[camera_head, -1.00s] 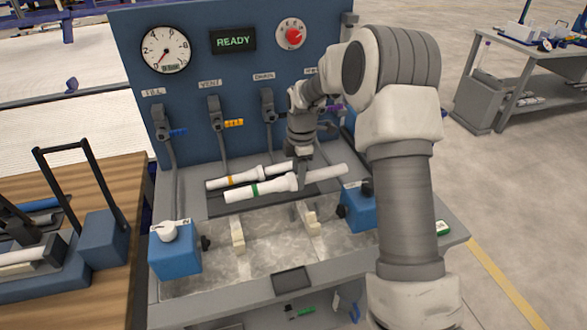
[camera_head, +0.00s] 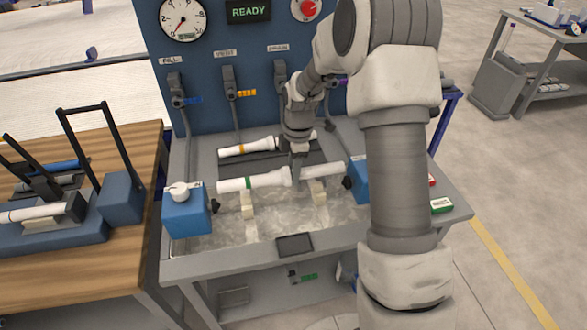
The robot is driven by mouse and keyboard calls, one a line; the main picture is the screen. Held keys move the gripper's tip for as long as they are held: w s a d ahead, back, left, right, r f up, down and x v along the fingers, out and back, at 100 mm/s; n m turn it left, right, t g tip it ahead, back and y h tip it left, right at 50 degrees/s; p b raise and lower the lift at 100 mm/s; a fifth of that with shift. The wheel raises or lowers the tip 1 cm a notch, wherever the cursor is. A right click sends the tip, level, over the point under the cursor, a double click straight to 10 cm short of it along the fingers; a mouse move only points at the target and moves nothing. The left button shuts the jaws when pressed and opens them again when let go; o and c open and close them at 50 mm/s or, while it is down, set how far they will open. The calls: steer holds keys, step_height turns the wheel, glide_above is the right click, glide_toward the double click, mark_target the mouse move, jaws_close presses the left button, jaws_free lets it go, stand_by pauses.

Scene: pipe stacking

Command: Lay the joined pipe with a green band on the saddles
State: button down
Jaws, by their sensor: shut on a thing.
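The joined white pipe with a green band (camera_head: 265,180) is in my gripper (camera_head: 297,178), which is shut on it near its middle, by the thick collar. The pipe lies nearly level across the picture, over the two pale saddles, the left one (camera_head: 247,205) and the right one (camera_head: 320,196), which stand in the grey trough. I cannot tell whether the pipe touches the saddles. The far side of the grip is hidden by the fingers and wrist.
A white pipe with an orange band (camera_head: 238,150) lies on the ledge behind. A blue end block (camera_head: 187,212) with a white knob stands left of the trough, another (camera_head: 360,180) at right, partly behind my arm. The blue panel (camera_head: 215,100) with valve levers rises behind.

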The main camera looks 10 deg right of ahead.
step_height(320, 180, down, 6)
steer(key=b, duration=0.3)
steer(key=shift+b, duration=0.3)
steer(key=shift+f, duration=0.3)
stand_by(0.4)
steer(key=shift+c, duration=2.2)
jaws_free()
steer(key=shift+r, duration=0.1)
